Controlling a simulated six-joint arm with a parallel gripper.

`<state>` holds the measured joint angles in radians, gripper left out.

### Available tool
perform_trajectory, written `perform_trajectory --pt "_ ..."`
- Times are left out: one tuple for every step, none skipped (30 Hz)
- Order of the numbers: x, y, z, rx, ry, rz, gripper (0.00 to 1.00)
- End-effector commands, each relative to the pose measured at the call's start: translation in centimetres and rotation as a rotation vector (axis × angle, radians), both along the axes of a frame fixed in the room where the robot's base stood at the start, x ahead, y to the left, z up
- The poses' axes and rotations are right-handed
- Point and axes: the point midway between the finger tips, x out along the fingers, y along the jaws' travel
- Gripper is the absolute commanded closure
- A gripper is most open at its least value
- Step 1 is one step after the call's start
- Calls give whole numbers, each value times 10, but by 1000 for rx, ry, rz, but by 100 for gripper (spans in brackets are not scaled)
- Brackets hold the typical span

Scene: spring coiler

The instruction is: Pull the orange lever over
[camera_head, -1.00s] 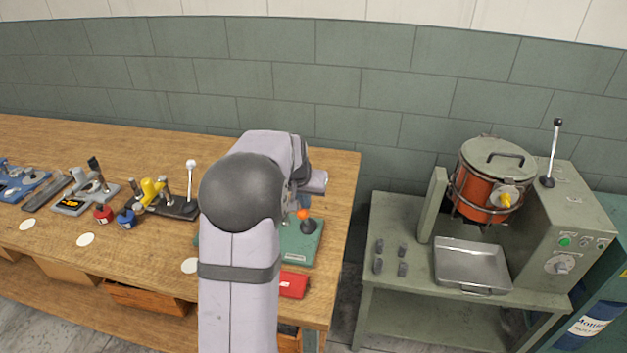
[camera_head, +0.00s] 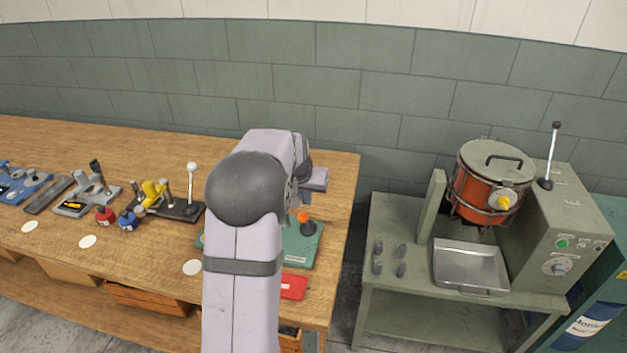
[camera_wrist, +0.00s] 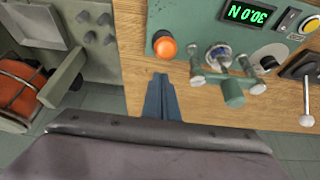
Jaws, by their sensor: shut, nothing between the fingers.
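The orange lever shows its round orange knob (camera_head: 303,216) on a dark boot, on the green coiler base (camera_head: 300,258) at the right end of the bench. In the wrist view the orange knob (camera_wrist: 165,47) sits at the left end of the green panel (camera_wrist: 185,13). My gripper (camera_wrist: 160,77) shows there as two blue fingers shut together and empty. Its tips appear just below the knob in the picture, with a small gap; I cannot tell the height difference. In the head view my arm hides the fingers and much of the coiler.
A red box (camera_head: 293,287) lies in front of the base. Other bench tools stand left. A separate grey machine (camera_head: 560,230) with an orange drum (camera_head: 482,200) stands right, across a gap.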

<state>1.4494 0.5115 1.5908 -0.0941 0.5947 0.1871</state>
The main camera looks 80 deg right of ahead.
Motion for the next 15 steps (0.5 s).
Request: perform_trajectory --pt "0 0 9 -1 0 0 100" --pt "0 0 12 -1 0 0 100" --pt "0 0 15 -1 0 0 100" --pt "0 0 18 -1 0 0 100" --pt "0 0 21 0 0 0 100" --pt "0 0 24 0 0 0 100" --pt "0 0 27 0 0 0 100" --pt "0 0 30 -1 0 0 100" --pt "0 0 33 -1 0 0 100" --pt "0 0 36 -1 0 0 100" --pt "0 0 39 -1 0 0 100" --pt "0 0 42 -1 0 0 100" --pt "0 0 45 -1 0 0 100" --pt "0 0 48 -2 0 0 100" --pt "0 0 51 -2 0 0 100"
